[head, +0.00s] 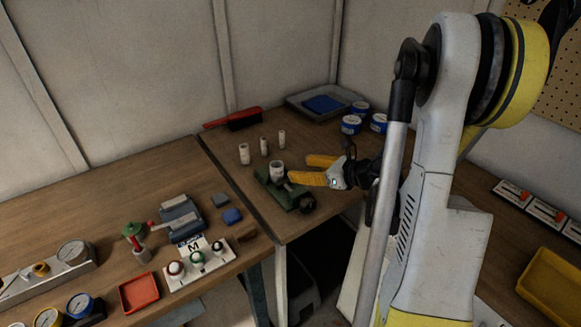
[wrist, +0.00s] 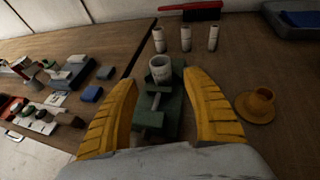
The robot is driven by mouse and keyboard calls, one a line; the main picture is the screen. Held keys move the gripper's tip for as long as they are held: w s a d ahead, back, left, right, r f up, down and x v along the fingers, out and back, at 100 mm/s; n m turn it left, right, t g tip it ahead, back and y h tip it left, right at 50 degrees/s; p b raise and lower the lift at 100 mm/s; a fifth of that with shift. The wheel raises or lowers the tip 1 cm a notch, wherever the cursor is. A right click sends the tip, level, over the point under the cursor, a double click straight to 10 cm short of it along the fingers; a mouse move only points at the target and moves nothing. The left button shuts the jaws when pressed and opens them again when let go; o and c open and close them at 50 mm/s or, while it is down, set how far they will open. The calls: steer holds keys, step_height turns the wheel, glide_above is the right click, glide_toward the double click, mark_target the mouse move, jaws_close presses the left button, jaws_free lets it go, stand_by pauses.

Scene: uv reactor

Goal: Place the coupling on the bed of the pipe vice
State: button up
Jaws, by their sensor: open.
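The coupling (head: 277,169), a short, wide, off-white ring, stands upright at the far end of the green pipe vice (head: 286,196). In the wrist view the coupling (wrist: 161,69) looks seated on the vice (wrist: 170,117), though its underside is hidden. My gripper (head: 302,169) has yellow fingers and is open and empty. In the wrist view the fingers (wrist: 162,78) are spread left and right of the vice, with the coupling between and just beyond the tips. I see no finger touching it.
Three slim white fittings (head: 264,147) stand behind the vice, near a red-handled brush (head: 234,119). Blue-labelled tins (head: 351,125) and a grey tray (head: 333,94) are at the back right. A yellow flanged piece (wrist: 257,106) lies right of my gripper. The left bench holds gauges and blocks.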

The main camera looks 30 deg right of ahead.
steer(key=s+a+r+n+g+h, duration=0.1)
steer(key=s+a+r+n+g, duration=0.15)
steer(key=a+n, duration=0.55)
steer(key=s+a+r+n+g, duration=0.2)
steer(key=s+a+r+n, duration=0.1)
steer(key=a+n, duration=0.5)
steer(key=s+a+r+n+h, duration=0.1)
steer(key=s+a+n, duration=0.1)
steer(key=s+n, duration=0.4)
steer(key=s+a+r+n+h, duration=0.2)
steer(key=s+n, duration=0.4)
steer(key=n, duration=0.4)
steer(key=shift+a+g, duration=0.45)
steer(key=shift+a, duration=0.2)
steer(key=shift+d, duration=0.1)
